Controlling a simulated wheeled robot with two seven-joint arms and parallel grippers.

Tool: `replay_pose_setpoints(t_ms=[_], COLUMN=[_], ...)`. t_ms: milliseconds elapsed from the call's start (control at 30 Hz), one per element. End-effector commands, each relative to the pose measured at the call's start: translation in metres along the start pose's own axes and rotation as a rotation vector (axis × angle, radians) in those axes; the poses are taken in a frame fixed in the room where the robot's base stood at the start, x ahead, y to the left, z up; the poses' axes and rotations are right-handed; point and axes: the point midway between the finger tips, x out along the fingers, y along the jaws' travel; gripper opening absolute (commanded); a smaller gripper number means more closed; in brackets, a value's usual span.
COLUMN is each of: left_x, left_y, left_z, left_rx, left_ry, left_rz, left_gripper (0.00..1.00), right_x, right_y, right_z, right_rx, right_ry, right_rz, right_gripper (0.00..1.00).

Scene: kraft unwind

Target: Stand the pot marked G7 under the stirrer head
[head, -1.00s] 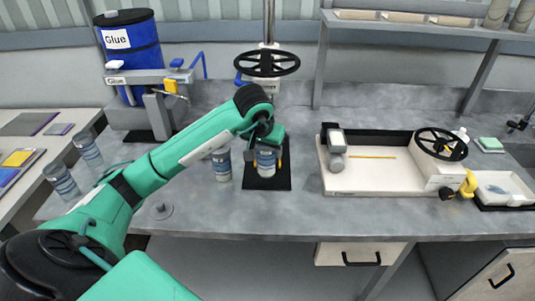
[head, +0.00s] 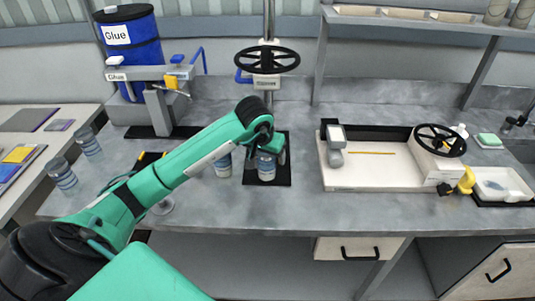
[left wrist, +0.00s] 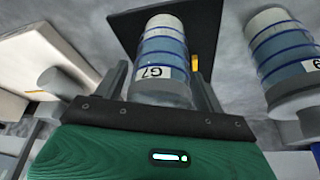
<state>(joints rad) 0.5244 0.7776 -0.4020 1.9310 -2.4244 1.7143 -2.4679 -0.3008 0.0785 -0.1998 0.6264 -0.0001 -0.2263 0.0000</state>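The pot marked G7 (left wrist: 160,50) stands upright on a black mat (head: 252,178), below the column with the black handwheel (head: 267,60), which I take as the stirrer; its lower end is hidden behind my arm. In the head view the same pot (head: 266,168) shows below my left gripper (head: 270,152). In the left wrist view my left gripper (left wrist: 162,85) has one finger on each side of the pot, with narrow gaps showing, so it looks open around it. My right gripper is not in view.
A similar pot (head: 222,165) stands close left of the mat; it also shows in the left wrist view (left wrist: 284,55). Two more pots (head: 62,177) stand at the left. A blue glue drum (head: 130,45) is behind. A pale tray (head: 375,178) lies to the right.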

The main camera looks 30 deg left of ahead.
Motion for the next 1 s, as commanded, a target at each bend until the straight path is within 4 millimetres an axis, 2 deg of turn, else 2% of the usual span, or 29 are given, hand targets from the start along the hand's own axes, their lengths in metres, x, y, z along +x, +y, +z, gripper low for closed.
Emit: replay_pose_setpoints(t_ms=[267,433,800,1000], left_x=[-0.001,-0.010,-0.086,-0.113], left_y=[0.000,0.000,-0.001,0.000], left_z=[0.000,-0.002,-0.002,-0.002], left_rx=[0.000,0.001,0.000,0.000], left_ry=[0.000,0.004,0.006,0.003], left_rz=[0.001,0.001,0.000,0.000], left_gripper=[0.72,0.72,0.72,0.72], right_x=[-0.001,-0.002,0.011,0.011], right_y=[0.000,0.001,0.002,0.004], right_z=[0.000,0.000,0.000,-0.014], right_rx=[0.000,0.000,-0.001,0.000], right_ry=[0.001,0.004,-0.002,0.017], right_rz=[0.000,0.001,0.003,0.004], right_gripper=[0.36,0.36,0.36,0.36])
